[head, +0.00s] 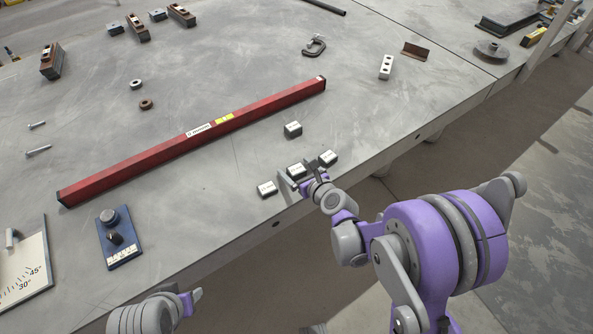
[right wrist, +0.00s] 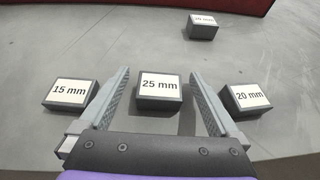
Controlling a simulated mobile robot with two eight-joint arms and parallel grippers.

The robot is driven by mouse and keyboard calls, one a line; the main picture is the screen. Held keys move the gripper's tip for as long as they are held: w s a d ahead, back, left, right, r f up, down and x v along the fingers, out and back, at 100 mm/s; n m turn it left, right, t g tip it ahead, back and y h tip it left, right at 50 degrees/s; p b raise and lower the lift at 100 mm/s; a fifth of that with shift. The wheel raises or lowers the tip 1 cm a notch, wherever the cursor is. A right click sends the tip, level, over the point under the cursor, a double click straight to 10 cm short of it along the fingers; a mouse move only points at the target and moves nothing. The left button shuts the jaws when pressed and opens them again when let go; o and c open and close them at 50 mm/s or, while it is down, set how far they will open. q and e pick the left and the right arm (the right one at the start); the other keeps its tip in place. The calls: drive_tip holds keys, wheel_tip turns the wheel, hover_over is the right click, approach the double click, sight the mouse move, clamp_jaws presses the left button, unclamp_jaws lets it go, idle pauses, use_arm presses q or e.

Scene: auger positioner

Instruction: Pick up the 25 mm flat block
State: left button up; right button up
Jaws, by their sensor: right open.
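The 25 mm flat block (right wrist: 158,92) is a dark grey block with a white label on top. It lies flat on the grey table, centred between the two fingers of my right gripper (right wrist: 159,76) in the right wrist view. The fingers stand apart, with gaps on both sides of the block. In the head view the block (head: 296,170) sits near the table's front edge, with my right gripper (head: 302,177) open at it. My left gripper (head: 193,297) shows small at the bottom of the head view; its fingers are not clear.
The 15 mm block (right wrist: 70,93) lies just left of the left finger, the 20 mm block (right wrist: 249,99) just right of the right finger. Another block (right wrist: 202,26) lies farther back, its label blurred. A long red beam (head: 200,138) lies behind them.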

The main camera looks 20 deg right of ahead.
drive_tip(key=shift+c, duration=0.3)
clamp_jaws()
drive_tip(key=shift+r, duration=0.1)
